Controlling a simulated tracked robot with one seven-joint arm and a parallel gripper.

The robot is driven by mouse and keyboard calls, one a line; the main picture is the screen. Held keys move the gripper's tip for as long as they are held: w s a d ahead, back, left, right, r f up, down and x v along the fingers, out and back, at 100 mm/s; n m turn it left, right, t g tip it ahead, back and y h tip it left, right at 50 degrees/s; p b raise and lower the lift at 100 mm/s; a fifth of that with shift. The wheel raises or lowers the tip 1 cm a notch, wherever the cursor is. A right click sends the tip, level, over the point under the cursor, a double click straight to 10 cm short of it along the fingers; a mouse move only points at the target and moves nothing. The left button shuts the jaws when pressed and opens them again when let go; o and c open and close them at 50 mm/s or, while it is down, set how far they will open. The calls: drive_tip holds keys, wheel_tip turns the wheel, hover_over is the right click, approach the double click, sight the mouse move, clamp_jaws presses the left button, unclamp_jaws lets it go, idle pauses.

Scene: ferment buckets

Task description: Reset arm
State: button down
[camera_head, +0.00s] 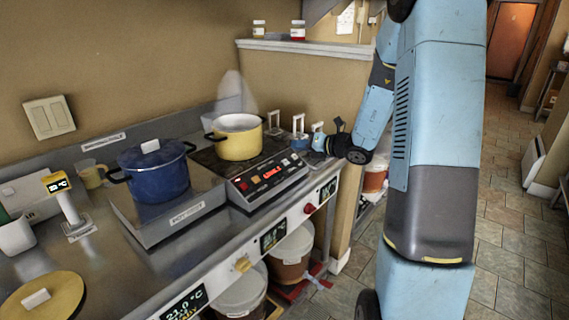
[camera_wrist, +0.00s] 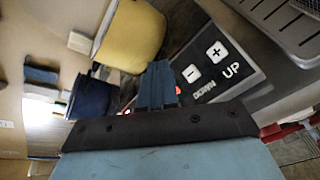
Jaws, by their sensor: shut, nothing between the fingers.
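My arm reaches down on the right of the head view. My gripper (camera_head: 318,141) is at the right end of the counter, to the right of the yellow pot and the induction hob, close to some small upright handles. In the wrist view the blue fingers (camera_wrist: 158,84) are together, with nothing between them. The yellow pot (camera_wrist: 133,38) and the blue pot (camera_wrist: 90,98) show beyond them, apart from the fingers. A panel marked UP and DOWN (camera_wrist: 222,62) lies beside the fingertips.
The yellow pot (camera_head: 239,145) steams on the hob (camera_head: 267,177). The blue pot (camera_head: 157,178) stands on a raised metal plate to its left. A round yellow lid (camera_head: 62,303) lies at front left. Buckets (camera_head: 291,254) stand under the counter. Tiled floor (camera_head: 508,215) is open at right.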

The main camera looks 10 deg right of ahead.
drive_tip(key=s+a+r+n+g, duration=0.4)
drive_tip(key=s+a+r+n, duration=0.1)
drive_tip(key=s+n, duration=0.4)
drive_tip(key=s+a+r+n+g, duration=0.3)
drive_tip(key=s+a+r+n, duration=0.15)
drive_tip(key=s+n, duration=0.5)
drive_tip(key=s+d+r+n+h, duration=0.2)
drive_tip(key=s+d+n+h, duration=0.1)
drive_tip(key=s+n, duration=0.5)
drive_tip(key=s+d+r+n+t+h, duration=0.1)
drive_tip(key=s+d+r+n+h, duration=0.2)
drive_tip(key=s+n+h, duration=0.3)
drive_tip(key=s+d+n, duration=0.1)
drive_tip(key=s+n, duration=0.2)
drive_tip(key=n, duration=0.1)
drive_tip(key=shift+d+h, duration=0.3)
